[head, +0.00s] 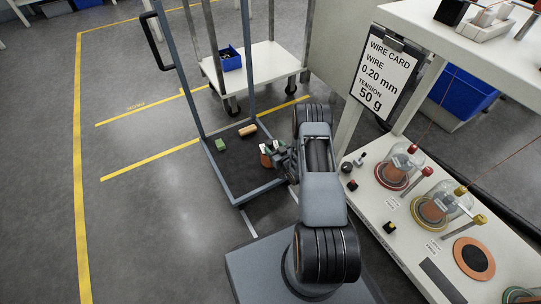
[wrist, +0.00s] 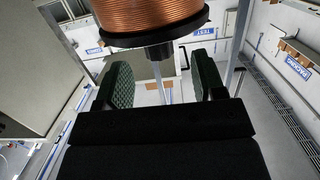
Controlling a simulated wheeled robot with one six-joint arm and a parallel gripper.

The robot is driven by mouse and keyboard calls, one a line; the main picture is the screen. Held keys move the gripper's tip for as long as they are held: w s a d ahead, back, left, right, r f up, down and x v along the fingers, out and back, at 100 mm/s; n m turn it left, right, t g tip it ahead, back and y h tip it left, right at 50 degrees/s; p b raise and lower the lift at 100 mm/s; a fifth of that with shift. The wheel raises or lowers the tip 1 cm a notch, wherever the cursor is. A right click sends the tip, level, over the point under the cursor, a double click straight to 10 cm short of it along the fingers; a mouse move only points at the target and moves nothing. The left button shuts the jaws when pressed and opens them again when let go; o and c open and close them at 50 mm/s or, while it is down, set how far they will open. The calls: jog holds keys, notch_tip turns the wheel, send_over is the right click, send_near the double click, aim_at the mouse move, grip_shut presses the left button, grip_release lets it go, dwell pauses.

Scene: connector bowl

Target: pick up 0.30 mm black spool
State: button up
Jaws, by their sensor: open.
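A spool (wrist: 155,28) with copper wire and a black flange fills the top of the wrist view. A grey stem shows below its flange, and its upper part is cut off. No size label is legible on it. My gripper (wrist: 163,82) is open, with green-padded fingers apart and nothing clearly held between them. The spool appears beyond the fingers. In the head view my gripper (head: 279,149) is over the right side of a dark-decked cart, beside a small copper-brown object (head: 265,159) that may be this spool. The arm partly hides this area.
The cart deck (head: 238,172) also holds a green block (head: 221,144) and a tan cylinder (head: 248,130). A white cart with a blue bin (head: 230,59) stands behind. On the right, a bench holds spools under clear covers (head: 398,165), below a card (head: 384,72) reading 0.20 mm, 50 g.

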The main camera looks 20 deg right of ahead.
aim_at(272, 145)
jog(key=b+x, duration=0.1)
jog(key=x, duration=0.2)
jog(key=shift+w+f+b, duration=0.2)
jog(key=shift+w+b, duration=0.1)
jog(key=shift+w, duration=0.45)
jog(key=shift+c, duration=0.3)
grip_shut()
jog(key=shift+r, duration=0.2)
